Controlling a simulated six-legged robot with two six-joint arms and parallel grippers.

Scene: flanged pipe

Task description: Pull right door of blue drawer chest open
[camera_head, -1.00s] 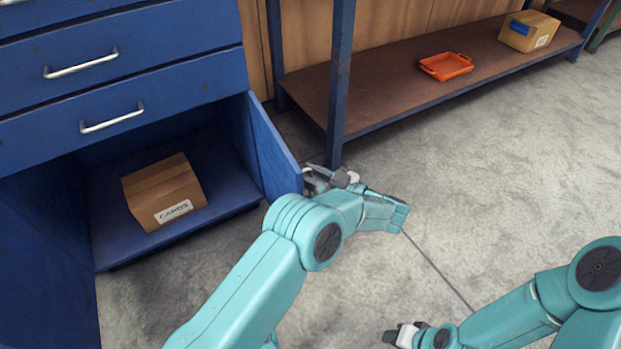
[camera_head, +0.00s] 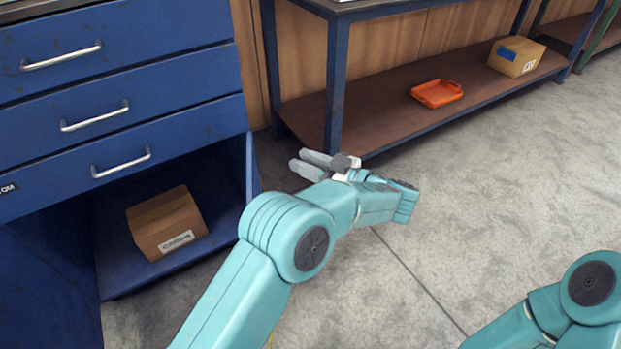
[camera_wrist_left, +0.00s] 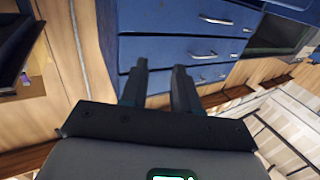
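The blue drawer chest (camera_head: 175,62) stands at the left, with its lower compartment open. Its right door (camera_head: 250,158) is swung out and shows as a narrow blue panel, nearly edge-on, at the right side of the opening. My arm hides its lower part. My left gripper (camera_head: 297,159) is right of the door, apart from it, its two fingers pointing left with a gap between them. In the left wrist view the left gripper (camera_wrist_left: 160,67) is open and empty, with the chest's drawer fronts (camera_wrist_left: 205,48) beyond. My right gripper is out of view.
A cardboard box (camera_head: 167,222) sits inside the compartment. A workbench leg (camera_head: 336,85) stands close behind my left gripper. The bench's lower shelf (camera_head: 385,112) holds an orange tray (camera_head: 437,93) and another box (camera_head: 516,57). The concrete floor (camera_head: 480,190) at right is clear.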

